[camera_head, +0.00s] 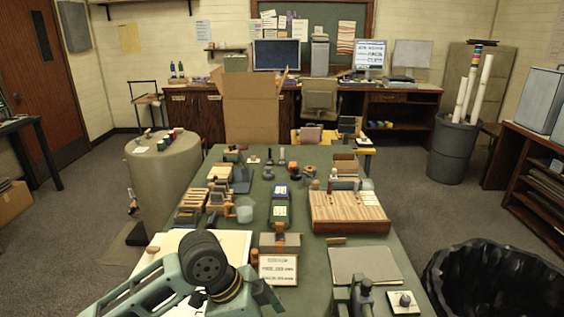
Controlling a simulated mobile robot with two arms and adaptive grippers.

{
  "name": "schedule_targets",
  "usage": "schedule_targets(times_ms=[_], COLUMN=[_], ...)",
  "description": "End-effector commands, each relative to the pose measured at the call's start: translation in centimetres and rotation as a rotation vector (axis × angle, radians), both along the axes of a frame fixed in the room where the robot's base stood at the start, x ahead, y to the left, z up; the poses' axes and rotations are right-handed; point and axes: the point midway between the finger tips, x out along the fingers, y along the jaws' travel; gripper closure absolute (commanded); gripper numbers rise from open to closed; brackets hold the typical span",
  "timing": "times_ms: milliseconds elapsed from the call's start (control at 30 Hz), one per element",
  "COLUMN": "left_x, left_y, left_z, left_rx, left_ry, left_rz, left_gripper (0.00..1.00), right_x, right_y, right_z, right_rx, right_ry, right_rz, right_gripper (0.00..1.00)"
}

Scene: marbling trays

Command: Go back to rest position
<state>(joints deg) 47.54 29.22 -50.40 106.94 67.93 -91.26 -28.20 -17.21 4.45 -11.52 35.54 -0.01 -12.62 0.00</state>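My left arm comes in from the lower left, with grey-green links and a large black round joint. Past a yellow band, its end with my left gripper (262,297) hangs low over the near left part of the green table (314,262). The fingertips cannot be made out, so I cannot tell whether it is open or shut, or whether it holds anything. My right gripper cannot be identified. A grey-green piece with a dark knob (363,290) stands at the near edge; I cannot tell whether it is mine.
The table holds a striped wooden block (348,212), a grey flat sheet (364,265), a lettered card (278,269) and several small tools. A pale sheet (165,248) lies under my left arm. A black bin (495,280) stands right; a drum (165,175) stands left.

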Motion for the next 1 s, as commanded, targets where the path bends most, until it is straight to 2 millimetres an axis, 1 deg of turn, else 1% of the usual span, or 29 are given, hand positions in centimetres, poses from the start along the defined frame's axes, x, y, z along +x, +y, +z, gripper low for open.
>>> schedule_targets(times_ms=[33, 233, 367, 467, 567, 667, 767, 800, 1000], left_x=[-0.9, -3.6, -5.1, -6.3, -7.6, -9.1, -10.8, -11.6, -15.2], left_y=[-0.6, -2.2, -2.1, -1.4, 0.0, 2.0, 4.6, 5.7, 10.9], left_z=[-0.9, -3.9, -5.4, -6.6, -7.8, -9.1, -10.3, -10.8, -12.4], left_rx=[-0.015, -0.088, -0.128, -0.148, -0.156, -0.149, -0.124, -0.110, -0.026], left_ry=[0.007, 0.010, 0.015, 0.024, 0.037, 0.050, 0.062, 0.065, 0.070], left_rz=[0.014, 0.162, 0.301, 0.426, 0.565, 0.714, 0.869, 0.926, 1.162], left_gripper=[0.20, 0.20, 0.20, 0.20, 0.20, 0.20, 0.20, 0.20, 0.20], right_x=[0.0, 0.0, 0.0, 0.0, 0.0, 0.0, 0.0, 0.0, 0.0], right_y=[0.0, -0.2, -0.3, -0.4, -0.4, -0.4, -0.4, -0.4, -0.4], right_z=[0.0, 0.0, 0.0, 0.0, 0.0, 0.0, 0.0, 0.0, 0.0], right_rx=[-0.001, -0.002, -0.004, -0.004, -0.004, -0.004, -0.004, -0.005, -0.004], right_ry=[0.000, 0.000, -0.001, 0.000, 0.000, 0.000, 0.000, 0.000, 0.000], right_rz=[0.000, 0.001, 0.001, 0.001, 0.001, 0.001, 0.000, 0.000, 0.000], right_gripper=[1.00, 1.00, 1.00, 1.00, 1.00, 1.00, 1.00, 1.00, 1.00])
